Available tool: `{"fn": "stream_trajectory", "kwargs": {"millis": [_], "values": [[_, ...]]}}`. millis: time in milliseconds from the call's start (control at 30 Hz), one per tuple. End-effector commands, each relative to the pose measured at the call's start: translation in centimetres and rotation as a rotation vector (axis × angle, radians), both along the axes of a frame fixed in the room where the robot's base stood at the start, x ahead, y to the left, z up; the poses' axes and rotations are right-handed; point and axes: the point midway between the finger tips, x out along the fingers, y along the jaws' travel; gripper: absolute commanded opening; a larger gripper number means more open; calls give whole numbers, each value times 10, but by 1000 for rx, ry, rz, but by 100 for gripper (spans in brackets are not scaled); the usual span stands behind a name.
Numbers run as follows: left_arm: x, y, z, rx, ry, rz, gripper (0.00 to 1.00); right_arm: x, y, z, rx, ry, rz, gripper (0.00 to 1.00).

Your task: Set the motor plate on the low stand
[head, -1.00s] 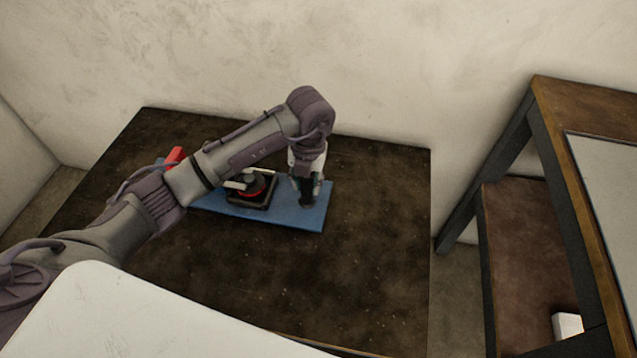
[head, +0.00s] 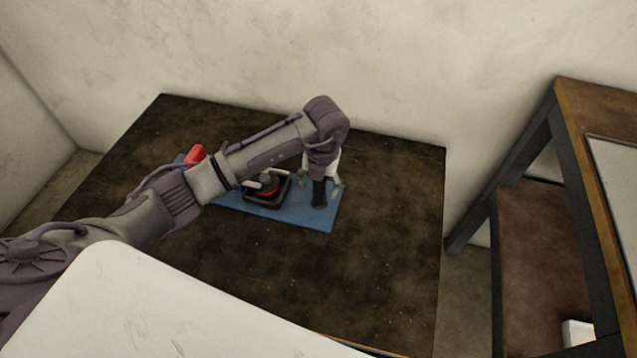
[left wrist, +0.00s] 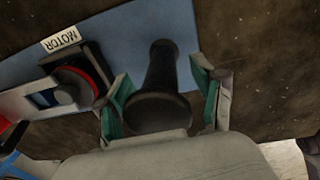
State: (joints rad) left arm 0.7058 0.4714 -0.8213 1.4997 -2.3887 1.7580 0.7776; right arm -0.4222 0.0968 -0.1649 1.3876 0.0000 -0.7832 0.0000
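The motor plate is probably the black square plate (head: 265,199) with a red ring and pale arms on the blue mat. It also shows in the left wrist view (left wrist: 92,62), beside a "MOTOR" label (left wrist: 62,39). A dark upright post with a round top (head: 319,195) stands at the mat's right end. My left gripper (head: 320,182) is over this post. In the left wrist view the teal-padded fingers (left wrist: 160,98) are open, one on each side of the post, with gaps visible. I cannot identify the low stand for certain. My right gripper is not in view.
The blue mat (head: 300,215) lies on a dark table (head: 390,220). A red object (head: 195,155) is at its left end, partly behind my arm. At right, a wooden table (head: 600,105) has a lower shelf (head: 535,250) holding a white block (head: 577,333). The dark table's right side is clear.

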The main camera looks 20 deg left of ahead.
Motion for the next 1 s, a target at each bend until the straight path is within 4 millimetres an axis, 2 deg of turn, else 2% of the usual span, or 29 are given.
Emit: {"fn": "stream_trajectory", "kwargs": {"millis": [200, 333, 700, 833, 1000], "values": [[0, 0, 2, 0, -1, 0, 68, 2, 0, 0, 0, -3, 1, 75], [1, -1, 13, 0, -2, 0, 68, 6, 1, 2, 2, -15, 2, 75], [2, -5, 89, 0, -4, 0, 68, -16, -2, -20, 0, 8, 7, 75], [2, -7, 108, 0, -3, 0, 68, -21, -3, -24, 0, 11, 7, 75], [1, -8, 119, 0, 0, 0, 68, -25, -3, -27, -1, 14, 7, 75]]}}
